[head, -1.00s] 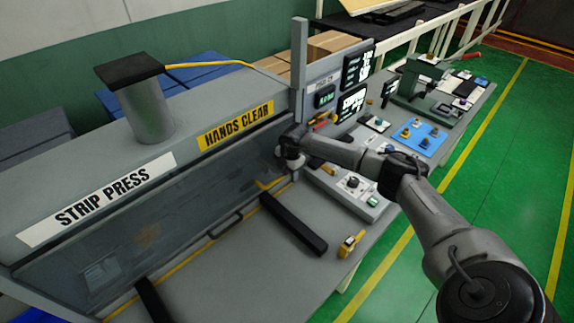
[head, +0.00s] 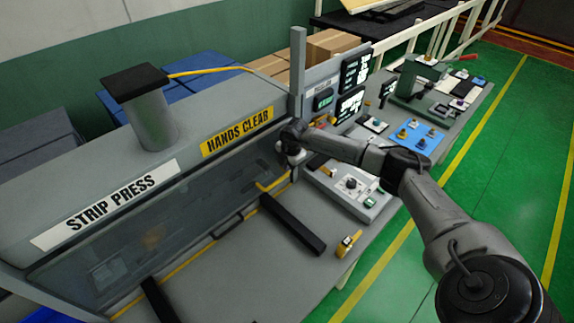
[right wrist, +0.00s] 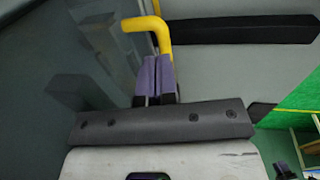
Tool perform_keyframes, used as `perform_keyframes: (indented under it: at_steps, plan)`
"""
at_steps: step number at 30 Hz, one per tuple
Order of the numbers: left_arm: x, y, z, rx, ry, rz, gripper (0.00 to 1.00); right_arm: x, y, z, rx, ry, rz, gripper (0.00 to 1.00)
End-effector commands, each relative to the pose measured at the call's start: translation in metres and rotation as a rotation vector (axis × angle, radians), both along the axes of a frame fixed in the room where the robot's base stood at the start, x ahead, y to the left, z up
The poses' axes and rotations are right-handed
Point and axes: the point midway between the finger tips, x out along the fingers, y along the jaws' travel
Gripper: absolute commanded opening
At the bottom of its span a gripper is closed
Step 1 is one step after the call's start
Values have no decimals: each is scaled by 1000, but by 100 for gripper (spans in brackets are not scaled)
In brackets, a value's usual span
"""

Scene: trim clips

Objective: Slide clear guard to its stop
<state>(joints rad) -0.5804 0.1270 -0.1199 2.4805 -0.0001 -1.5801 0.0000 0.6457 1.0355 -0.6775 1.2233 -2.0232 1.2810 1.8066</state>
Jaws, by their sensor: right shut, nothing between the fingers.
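The clear guard (head: 180,228) is a see-through panel across the front of the grey strip press, below the STRIP PRESS and HANDS CLEAR labels. It also fills the left of the right wrist view (right wrist: 75,40). A yellow bent bar (head: 272,184) shows at the guard's right end; in the right wrist view (right wrist: 148,25) it lies just beyond my fingertips. My right gripper (right wrist: 156,68) is shut and empty, its purple fingers together beside the panel. In the head view it is at the right end of the guard (head: 287,158). Whether it touches guard or bar I cannot tell. My left gripper is not in view.
A grey post (head: 298,75) stands at the press's right end. Dark bars (head: 292,223) stick out over the bench front. A control box (head: 350,188) and a small yellow item (head: 348,243) are on the right. Green floor lies open beyond the bench.

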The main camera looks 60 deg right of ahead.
Motion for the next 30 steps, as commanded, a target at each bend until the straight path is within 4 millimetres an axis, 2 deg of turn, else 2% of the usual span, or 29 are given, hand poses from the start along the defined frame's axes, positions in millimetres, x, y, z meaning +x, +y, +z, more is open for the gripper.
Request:
perform_keyframes:
  at_steps: [1, 6, 13, 21, 30]
  plan:
    - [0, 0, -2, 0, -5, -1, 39, -1, -1, 12, -2, -5, 2, 0]
    - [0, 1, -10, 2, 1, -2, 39, -7, 1, 47, -1, -6, 1, 0]
    - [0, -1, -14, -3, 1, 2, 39, -13, 3, 81, 1, -7, -1, 0]
    - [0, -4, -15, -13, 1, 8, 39, -16, 4, 97, 2, -6, 0, 0]
    - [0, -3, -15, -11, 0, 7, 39, -15, 8, 96, 12, -12, 13, 0]
